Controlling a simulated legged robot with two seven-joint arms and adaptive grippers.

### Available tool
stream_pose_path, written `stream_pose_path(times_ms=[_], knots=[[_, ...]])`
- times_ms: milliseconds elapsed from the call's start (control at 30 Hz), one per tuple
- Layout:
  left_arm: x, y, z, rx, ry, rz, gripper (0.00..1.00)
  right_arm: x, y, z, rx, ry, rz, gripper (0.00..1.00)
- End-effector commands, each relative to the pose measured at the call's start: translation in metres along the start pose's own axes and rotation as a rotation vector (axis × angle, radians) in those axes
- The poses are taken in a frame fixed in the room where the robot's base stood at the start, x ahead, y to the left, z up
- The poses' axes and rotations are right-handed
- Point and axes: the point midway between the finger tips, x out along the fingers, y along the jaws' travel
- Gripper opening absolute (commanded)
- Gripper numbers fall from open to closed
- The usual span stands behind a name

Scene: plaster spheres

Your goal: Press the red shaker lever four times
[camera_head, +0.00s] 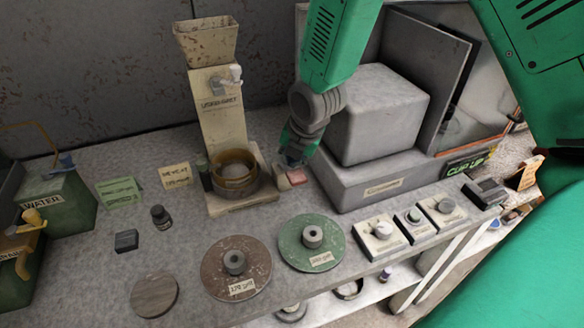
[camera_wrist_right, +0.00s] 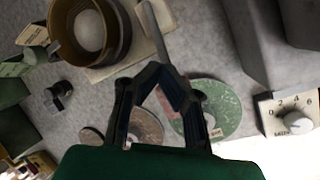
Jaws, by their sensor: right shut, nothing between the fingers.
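The red shaker lever (camera_head: 291,178) sticks out at the right of the beige shaker stand (camera_head: 222,130). My right gripper (camera_head: 291,160) is directly above the lever's red end, very close to it; I cannot tell whether they touch. In the wrist view my right gripper (camera_wrist_right: 165,75) is shut with nothing in it. The lever's grey bar (camera_wrist_right: 155,35) runs behind its fingertips, which partly hide the red end. A round brown sieve (camera_head: 234,170) with a pale sphere inside sits on the stand's base. My left gripper is not in view.
A large grey machine (camera_head: 375,120) stands close at the right of the lever. A brown disc (camera_head: 215,262) and a green disc (camera_head: 296,250) lie in front. Several knob boxes (camera_head: 381,238) line the front edge. A green water box (camera_head: 65,205) is at the left.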

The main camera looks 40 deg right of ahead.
Motion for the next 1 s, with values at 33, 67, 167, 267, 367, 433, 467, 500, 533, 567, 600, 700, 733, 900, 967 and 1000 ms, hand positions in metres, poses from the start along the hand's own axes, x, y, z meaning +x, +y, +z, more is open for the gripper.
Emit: stream_pose_path(times_ms=[33, 67, 167, 267, 367, 433, 467, 500, 533, 567, 600, 700, 733, 900, 967, 1000], knots=[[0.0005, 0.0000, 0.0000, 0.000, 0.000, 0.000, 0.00, 0.0008, -0.0006, -0.0005, 0.000, 0.000, -0.001, 0.00], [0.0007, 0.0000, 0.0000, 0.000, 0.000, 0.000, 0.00, 0.0010, -0.0009, -0.0007, 0.000, 0.000, -0.001, 0.00], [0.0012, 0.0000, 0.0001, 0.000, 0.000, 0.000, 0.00, 0.0019, -0.0016, -0.0014, 0.000, 0.000, -0.001, 0.00], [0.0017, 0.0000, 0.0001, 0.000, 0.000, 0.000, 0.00, 0.0028, -0.0023, -0.0021, 0.000, 0.001, -0.002, 0.00], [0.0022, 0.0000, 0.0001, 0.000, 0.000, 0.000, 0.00, 0.0037, -0.0030, -0.0028, 0.000, 0.001, -0.002, 0.00], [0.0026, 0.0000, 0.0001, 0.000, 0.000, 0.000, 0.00, 0.0043, -0.0035, -0.0033, -0.001, 0.001, -0.002, 0.00], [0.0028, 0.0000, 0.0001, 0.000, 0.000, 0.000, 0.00, 0.0046, -0.0037, -0.0035, -0.001, 0.001, -0.002, 0.00], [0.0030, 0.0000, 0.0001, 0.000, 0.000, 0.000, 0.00, 0.0050, -0.0040, -0.0038, -0.001, 0.001, -0.002, 0.00], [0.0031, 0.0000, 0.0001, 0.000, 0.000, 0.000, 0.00, 0.0052, -0.0042, -0.0040, -0.001, 0.001, -0.002, 0.00], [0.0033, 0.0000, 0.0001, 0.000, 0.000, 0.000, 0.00, 0.0055, -0.0044, -0.0042, -0.001, 0.001, -0.002, 0.00], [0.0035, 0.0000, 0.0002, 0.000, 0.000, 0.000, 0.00, 0.0058, -0.0046, -0.0044, -0.001, 0.001, -0.002, 0.00], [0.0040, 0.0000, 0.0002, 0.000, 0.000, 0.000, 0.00, 0.0067, -0.0053, -0.0051, -0.002, 0.002, -0.002, 0.00], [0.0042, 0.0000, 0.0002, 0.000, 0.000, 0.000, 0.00, 0.0069, -0.0054, -0.0052, -0.002, 0.002, -0.002, 0.00], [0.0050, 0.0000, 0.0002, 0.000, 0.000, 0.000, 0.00, 0.0084, -0.0064, -0.0063, -0.002, 0.002, -0.002, 0.00], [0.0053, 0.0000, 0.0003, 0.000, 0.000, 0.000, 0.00, 0.0089, -0.0068, -0.0066, -0.001, 0.002, -0.002, 0.00], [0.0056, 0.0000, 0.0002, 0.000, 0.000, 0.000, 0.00, 0.0093, -0.0070, -0.0069, -0.001, 0.002, -0.002, 0.00]])
